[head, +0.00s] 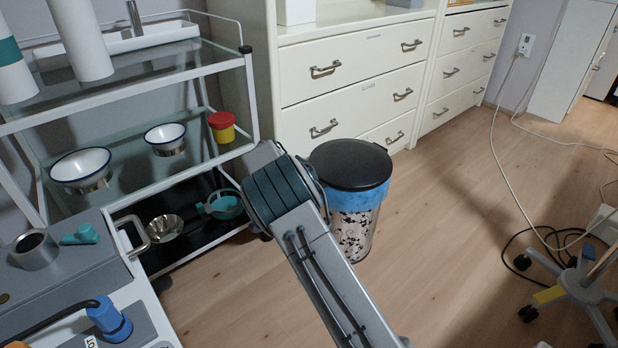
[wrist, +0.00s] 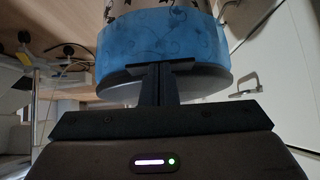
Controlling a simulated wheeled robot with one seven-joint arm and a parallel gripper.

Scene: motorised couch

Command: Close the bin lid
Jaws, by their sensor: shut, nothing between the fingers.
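The bin (head: 353,232) stands on the wooden floor in front of the white drawers. It has a patterned clear lower part and a blue band under its rim. Its round black lid (head: 350,163) lies flat across the top and looks closed. In the wrist view the bin (wrist: 165,38) appears upside down, with the dark lid (wrist: 210,85) below the blue band. My gripper (wrist: 165,67) is shut and empty, its fingertips in front of the lid's edge. I cannot tell whether they touch it. In the head view my arm hides the gripper and the bin's left side.
White drawers (head: 345,85) stand right behind the bin. A shelf cart (head: 200,65) with bowls is at the left. A wheeled stand (head: 575,290) and loose cables lie at the right. The floor (head: 450,230) right of the bin is clear.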

